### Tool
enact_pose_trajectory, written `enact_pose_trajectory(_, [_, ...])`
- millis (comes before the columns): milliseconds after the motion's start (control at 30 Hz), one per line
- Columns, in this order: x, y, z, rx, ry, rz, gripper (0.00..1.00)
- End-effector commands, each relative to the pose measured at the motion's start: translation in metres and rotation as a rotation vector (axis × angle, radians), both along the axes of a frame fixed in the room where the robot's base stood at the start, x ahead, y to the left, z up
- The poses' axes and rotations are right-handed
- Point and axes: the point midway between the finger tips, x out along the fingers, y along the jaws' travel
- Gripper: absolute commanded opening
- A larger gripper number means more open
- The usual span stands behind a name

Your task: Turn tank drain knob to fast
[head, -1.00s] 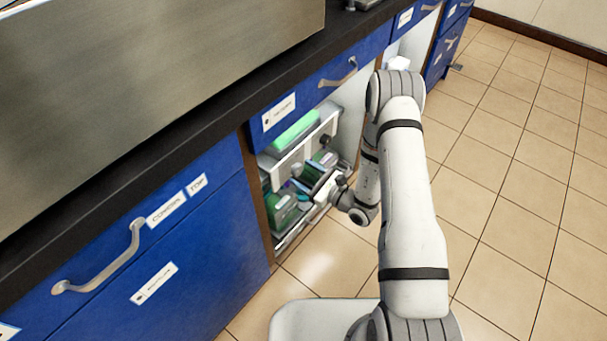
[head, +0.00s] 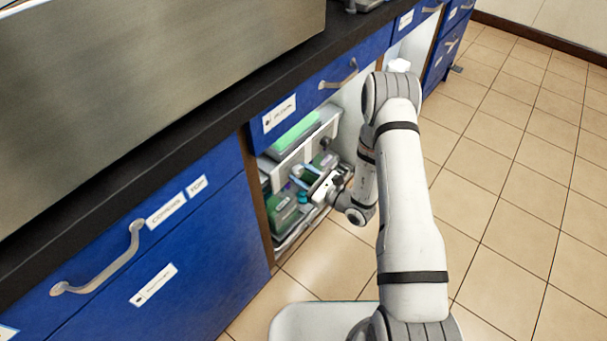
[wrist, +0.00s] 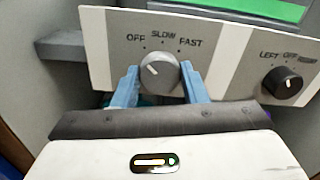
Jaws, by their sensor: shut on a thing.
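The tank drain knob (wrist: 160,73) is a round grey knob on a white panel (wrist: 225,60), under the labels OFF, SLOW and FAST. Its white pointer mark points to the upper left, toward the OFF side. My gripper (wrist: 161,80) has its two light blue fingers on either side of the knob and is shut on it. In the head view my gripper (head: 308,180) reaches into the open cabinet bay; the knob itself cannot be made out there.
A second, black knob (wrist: 282,83) with labels LEFT and OFF sits to the right on the same panel. A green-topped item (wrist: 265,10) lies above the panel. The blue drawer (head: 320,90) and dark counter (head: 200,120) overhang the bay. Tiled floor (head: 500,220) is free at the right.

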Motion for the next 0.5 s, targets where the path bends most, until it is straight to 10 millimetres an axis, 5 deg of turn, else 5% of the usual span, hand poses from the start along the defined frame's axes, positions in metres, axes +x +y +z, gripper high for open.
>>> enact_pose_trajectory(500, [0.0,-0.0006,0.0014,0.113,0.147,0.0,0.16])
